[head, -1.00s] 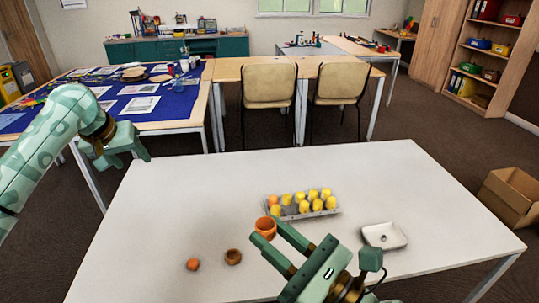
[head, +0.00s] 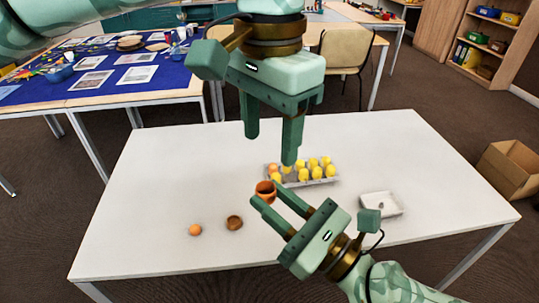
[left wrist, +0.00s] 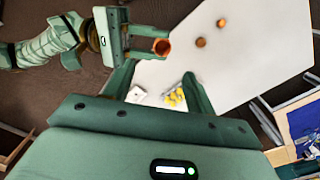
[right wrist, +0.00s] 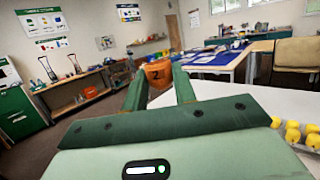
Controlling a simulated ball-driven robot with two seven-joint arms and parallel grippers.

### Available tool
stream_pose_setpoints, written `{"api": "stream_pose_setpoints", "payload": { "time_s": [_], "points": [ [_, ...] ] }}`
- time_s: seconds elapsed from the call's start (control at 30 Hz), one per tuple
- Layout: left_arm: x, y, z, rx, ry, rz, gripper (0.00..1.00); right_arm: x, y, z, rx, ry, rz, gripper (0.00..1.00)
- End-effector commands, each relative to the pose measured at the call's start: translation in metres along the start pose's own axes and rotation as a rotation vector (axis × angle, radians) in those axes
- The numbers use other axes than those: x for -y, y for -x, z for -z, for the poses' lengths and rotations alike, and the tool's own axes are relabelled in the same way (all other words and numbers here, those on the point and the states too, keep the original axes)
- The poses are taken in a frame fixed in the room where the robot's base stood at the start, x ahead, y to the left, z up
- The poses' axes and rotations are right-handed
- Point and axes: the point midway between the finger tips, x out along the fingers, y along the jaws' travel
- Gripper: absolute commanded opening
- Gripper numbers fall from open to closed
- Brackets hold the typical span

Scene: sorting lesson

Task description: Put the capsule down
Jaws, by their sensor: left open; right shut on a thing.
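An orange open cup (head: 264,186) is held at the fingertips of my right gripper (head: 267,194), which is shut on it. In the right wrist view the cup (right wrist: 158,73) carries a dark figure like a 2. It also shows in the left wrist view (left wrist: 161,47) between the right fingertips. My left gripper (head: 270,148) points down, open and empty, above the table near the cup. I cannot tell for sure which thing is the capsule. Several yellow egg-shaped pieces and an orange one sit in a grey carton (head: 290,184), partly behind the left fingers.
On the white table (head: 150,190) lie an orange ball (head: 195,230) and a small brown cup (head: 234,222) to the left. The table's left side is clear. A cardboard box (head: 509,172) stands beyond the right edge.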

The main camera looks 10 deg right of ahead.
Motion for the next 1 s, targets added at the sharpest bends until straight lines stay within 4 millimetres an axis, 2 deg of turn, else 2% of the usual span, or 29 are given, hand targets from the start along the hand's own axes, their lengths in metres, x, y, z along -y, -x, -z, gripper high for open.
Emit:
{"api": "stream_pose_setpoints", "payload": {
  "time_s": [0.3,0.5,0.63,0.9,0.93,1.0],
  "points": [
    [0.000,-0.066,0.000,-0.001,0.001,-0.008,0.55,0.000,0.000,0.000,0.000,0.000,0.000,0.14],
    [0.000,-0.095,0.001,-0.003,0.002,-0.006,0.55,0.000,0.000,0.000,0.000,0.000,0.000,0.14],
    [0.000,-0.104,0.001,-0.005,0.002,-0.004,0.55,0.000,0.000,0.000,0.000,0.000,0.000,0.14],
    [0.000,-0.105,0.001,-0.005,0.002,-0.003,0.55,0.000,0.000,0.000,0.000,0.000,0.000,0.14],
    [0.001,-0.105,0.001,-0.005,0.002,-0.003,0.53,0.000,0.000,0.000,0.000,0.000,0.000,0.14],
    [0.001,-0.105,0.001,-0.005,0.002,-0.003,0.33,0.000,0.000,0.000,0.000,0.000,0.000,0.14]
  ]
}}
